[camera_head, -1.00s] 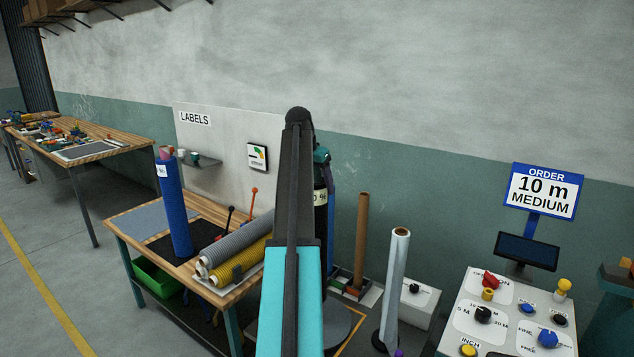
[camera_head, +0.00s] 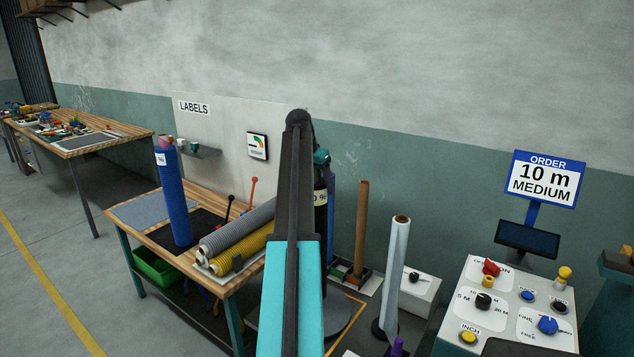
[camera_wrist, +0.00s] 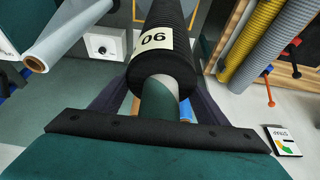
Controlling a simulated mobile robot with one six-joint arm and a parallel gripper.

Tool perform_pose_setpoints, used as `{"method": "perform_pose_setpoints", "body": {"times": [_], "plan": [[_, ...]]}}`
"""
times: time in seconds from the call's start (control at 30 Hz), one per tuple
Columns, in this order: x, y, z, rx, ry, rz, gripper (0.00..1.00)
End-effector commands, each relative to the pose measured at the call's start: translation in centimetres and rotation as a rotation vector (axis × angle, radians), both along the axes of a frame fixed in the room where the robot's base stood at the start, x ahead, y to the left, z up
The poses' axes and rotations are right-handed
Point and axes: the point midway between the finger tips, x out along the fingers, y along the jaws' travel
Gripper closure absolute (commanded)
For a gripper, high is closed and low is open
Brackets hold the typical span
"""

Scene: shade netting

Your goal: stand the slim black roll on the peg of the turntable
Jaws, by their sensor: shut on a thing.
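The slim black roll (camera_head: 321,210) is upright in the head view, mostly behind my arm, with a pale label reading 90 %. In the wrist view the black roll (camera_wrist: 165,55) shows its label and the pale core at its near end. My gripper (camera_wrist: 158,95) is shut on it, with a dark finger on each side. The turntable (camera_head: 342,314) shows as a grey disc low in the head view, partly behind my arm. Its peg is hidden. I cannot tell how far the roll's lower end is from the turntable.
A wooden bench (camera_head: 140,232) at left bears a blue roll (camera_head: 173,200), a grey roll (camera_head: 238,228) and a yellow roll (camera_head: 243,248). A brown tube (camera_head: 361,225) and a clear film roll (camera_head: 396,270) stand right of the turntable. A control panel (camera_head: 510,310) is at lower right.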

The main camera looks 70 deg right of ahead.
Motion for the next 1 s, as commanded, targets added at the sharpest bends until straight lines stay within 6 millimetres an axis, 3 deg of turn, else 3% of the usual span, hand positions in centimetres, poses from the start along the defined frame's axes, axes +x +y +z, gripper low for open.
{"method": "perform_pose_setpoints", "body": {"times": [1.0], "plan": [[0.0,0.0,-4.7,-0.001,0.000,-0.001,0.94]]}}
